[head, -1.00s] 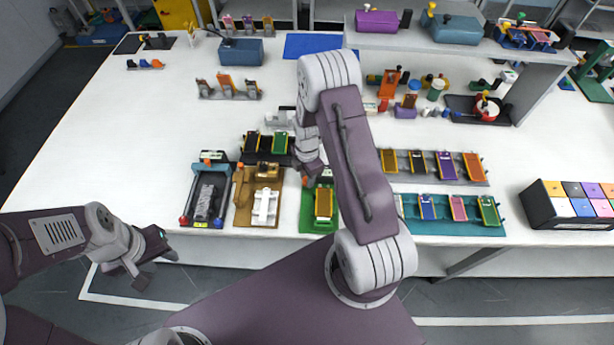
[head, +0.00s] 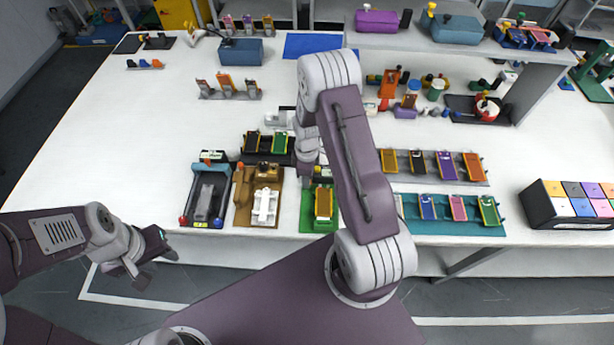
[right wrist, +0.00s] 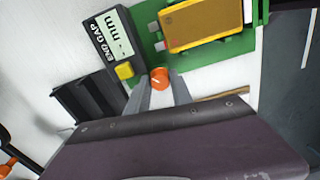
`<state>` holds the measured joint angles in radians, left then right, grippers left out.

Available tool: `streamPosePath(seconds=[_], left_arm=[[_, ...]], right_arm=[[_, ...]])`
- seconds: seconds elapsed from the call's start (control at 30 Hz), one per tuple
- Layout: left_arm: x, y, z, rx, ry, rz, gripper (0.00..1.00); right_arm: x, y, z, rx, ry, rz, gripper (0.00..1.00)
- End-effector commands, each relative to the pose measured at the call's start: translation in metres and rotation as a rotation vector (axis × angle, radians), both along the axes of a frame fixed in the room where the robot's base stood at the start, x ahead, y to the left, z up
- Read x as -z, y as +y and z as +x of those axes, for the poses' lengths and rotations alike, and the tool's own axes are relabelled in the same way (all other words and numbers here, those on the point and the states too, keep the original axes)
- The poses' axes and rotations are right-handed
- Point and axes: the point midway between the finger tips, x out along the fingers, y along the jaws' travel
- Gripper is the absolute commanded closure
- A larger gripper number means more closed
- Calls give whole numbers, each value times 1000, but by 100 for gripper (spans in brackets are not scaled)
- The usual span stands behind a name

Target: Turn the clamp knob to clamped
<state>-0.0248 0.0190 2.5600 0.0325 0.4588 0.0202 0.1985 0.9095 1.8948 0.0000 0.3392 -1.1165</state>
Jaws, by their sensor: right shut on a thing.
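The orange clamp knob (right wrist: 160,77) sits at the corner of the green fixture (right wrist: 146,40), beside a yellow button and a display reading "END GAP -.- mm" (right wrist: 118,42). My right gripper (right wrist: 158,84) is shut on the knob, one finger on each side; a pale pointer line shows on its top. A yellow-orange pouch cell (right wrist: 203,25) lies on the fixture. In the head view the green fixture (head: 305,222) is partly behind my right arm, and the knob is hidden by the gripper (head: 311,174). My left gripper (head: 150,262) is open and empty off the table's front edge.
To the left stand a tan fixture (head: 241,216) with a white part and a black fixture (head: 187,200). A teal rack (head: 460,229) of cells lies to the right, and a dark double fixture (head: 265,158) behind.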

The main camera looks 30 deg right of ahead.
Motion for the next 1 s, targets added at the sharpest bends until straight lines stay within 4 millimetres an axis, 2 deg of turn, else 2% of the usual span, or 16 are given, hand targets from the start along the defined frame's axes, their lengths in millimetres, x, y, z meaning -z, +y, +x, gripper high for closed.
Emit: streamPosePath(seconds=[0.6, 0.63, 0.67, 1.0], left_arm=[[-1, 0, 0, 0, 0, 0, 64], [-1, 0, 0, 0, 0, 0, 64], [-1, 0, 0, 0, 0, 0, 64], [0, 0, 0, 0, 0, 0, 64]], right_arm=[[-3, -1, 4, 41, -11, -2, 100], [-3, -1, 4, 41, -11, -2, 70], [-3, -1, 4, 41, -11, -2, 64], [-5, -1, 2, 40, -7, -1, 64]])
